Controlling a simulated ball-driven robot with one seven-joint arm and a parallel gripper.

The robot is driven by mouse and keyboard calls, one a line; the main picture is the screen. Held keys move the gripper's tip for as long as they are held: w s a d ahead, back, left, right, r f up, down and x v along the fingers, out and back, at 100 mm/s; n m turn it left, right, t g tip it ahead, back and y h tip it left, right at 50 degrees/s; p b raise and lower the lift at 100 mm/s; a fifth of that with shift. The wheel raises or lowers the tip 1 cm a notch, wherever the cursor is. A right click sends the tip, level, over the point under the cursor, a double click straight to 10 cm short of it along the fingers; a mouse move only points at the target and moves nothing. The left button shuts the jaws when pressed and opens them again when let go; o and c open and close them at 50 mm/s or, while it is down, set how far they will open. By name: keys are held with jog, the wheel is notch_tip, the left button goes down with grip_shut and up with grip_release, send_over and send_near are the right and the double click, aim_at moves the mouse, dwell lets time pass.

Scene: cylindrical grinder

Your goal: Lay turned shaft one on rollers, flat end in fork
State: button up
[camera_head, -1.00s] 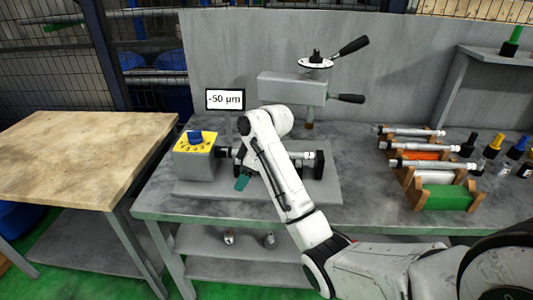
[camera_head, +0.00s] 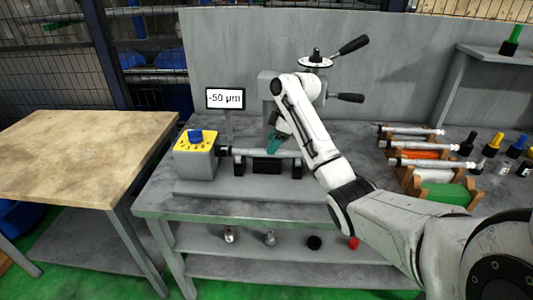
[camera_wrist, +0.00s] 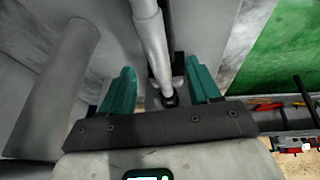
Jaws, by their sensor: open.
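A grey turned shaft (camera_head: 275,154) lies level along the grinder's dark roller supports (camera_head: 266,166). Its left end meets the dark fork piece (camera_head: 225,151) beside the yellow-topped headstock (camera_head: 196,158); whether the flat sits inside the fork is too small to tell. My gripper (camera_head: 277,137) is open with teal fingers, above and behind the shaft and apart from it. In the wrist view the shaft (camera_wrist: 152,45) runs between the two spread fingers of my gripper (camera_wrist: 162,88), with nothing held.
Several other shafts (camera_head: 410,131) lie on wooden racks with coloured trays at the right. A display (camera_head: 225,99) reads -50 µm behind the headstock. A grey machine head with black handles (camera_head: 347,98) stands behind my gripper. The wooden table (camera_head: 85,155) at left is clear.

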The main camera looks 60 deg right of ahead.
aim_at(259, 152)
jog(key=shift+x, duration=2.25)
jog(key=shift+d, duration=0.1)
grip_shut()
jog(key=shift+w+d+r, duration=0.1)
jog(key=shift+r, duration=0.1)
